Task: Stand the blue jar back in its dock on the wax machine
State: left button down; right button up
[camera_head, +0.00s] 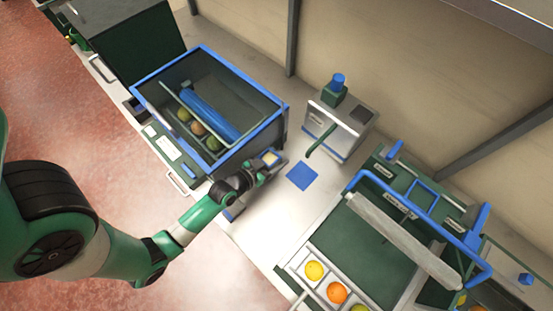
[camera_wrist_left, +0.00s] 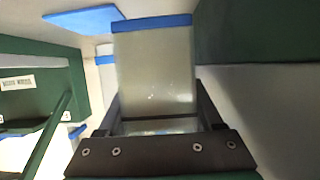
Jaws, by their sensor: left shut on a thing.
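My left gripper (camera_head: 260,169) is shut on a pale jar with a blue rim (camera_wrist_left: 154,75), which stands between its two dark fingers in the left wrist view. In the head view only the jar's light top and blue edge (camera_head: 271,158) show, beside the right end of the blue-framed bin. A steel box with a blue-capped green top and a green spout, seemingly the wax machine (camera_head: 332,124), stands at the back, apart from the jar. My right gripper is not in view.
A blue square (camera_head: 302,176) lies on the pale bench between jar and sorting unit. The blue-framed bin (camera_head: 262,94) holds a blue roller and several fruits. The sorting unit (camera_head: 378,240), with a raised blue bar, stands at right. Bench around the blue square is clear.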

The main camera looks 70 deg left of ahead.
pick_arm(q)
jog(key=f, duration=0.1)
jog(key=f+b, duration=0.2)
jog(key=shift+w+a+f, duration=0.15)
jog(key=shift+w+a, duration=0.15)
jog(key=shift+a, duration=0.05)
jog(key=shift+f, duration=0.3)
jog(key=shift+f+b, duration=0.1)
jog(key=shift+b, duration=0.2)
jog(key=shift+c, duration=1.6)
grip_release()
